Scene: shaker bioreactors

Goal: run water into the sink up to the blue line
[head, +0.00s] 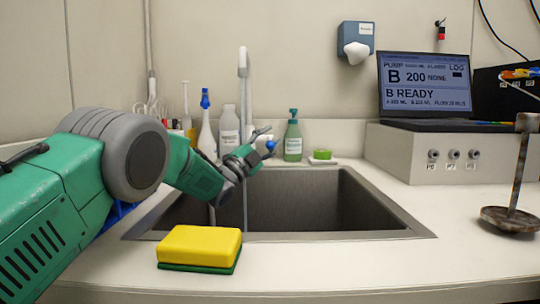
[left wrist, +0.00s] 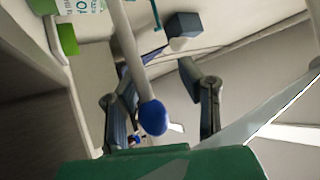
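The sink (head: 300,200) is a dark grey basin set in the pale counter. The faucet (head: 243,62) rises behind it, and a thin vertical stream (head: 245,205) that looks like running water drops into the basin. I cannot make out a water level or a blue line. My left gripper (head: 260,146) is over the back left of the sink, at a blue-tipped lever (head: 270,145). In the left wrist view, the blue knob (left wrist: 153,118) on its pale rod lies between the spread fingers of the gripper (left wrist: 152,88); contact is unclear. My right gripper is out of view.
A yellow and green sponge (head: 199,246) lies at the sink's front left edge. Bottles, including a green soap bottle (head: 293,138), stand behind the sink. A laptop (head: 425,88) sits on a pump box at right, near a rusty rod with a disc (head: 511,220). The front right counter is clear.

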